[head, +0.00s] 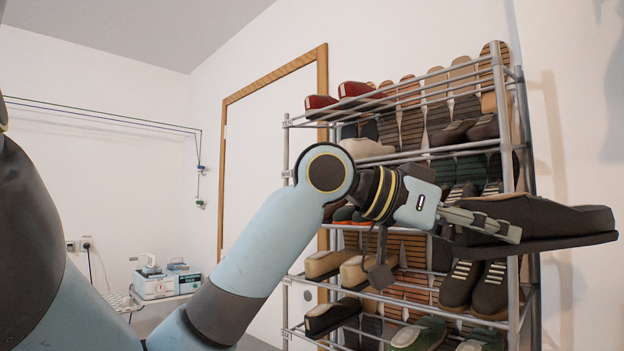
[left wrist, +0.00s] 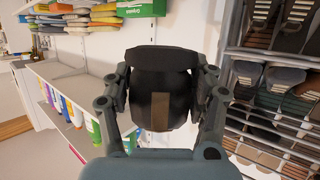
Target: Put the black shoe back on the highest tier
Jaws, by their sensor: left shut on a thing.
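The black shoe (head: 540,213) is held by my left gripper (head: 510,225) in front of the shoe rack, near its right side. The shoe lies roughly level, with its toe pointing right. In the left wrist view the shoe (left wrist: 160,88) sits between both fingers of the left gripper (left wrist: 160,100), which are shut on it. The shoe rack (head: 510,70) has several tiers. The held shoe is below that tier. My right gripper is not in view.
Lower tiers hold several shoes, including brown striped ones (head: 490,290) and green ones (head: 418,335). A door frame (head: 322,90) is left of the rack. The left wrist view shows wall shelves (left wrist: 85,72) with folded cloths and bottles.

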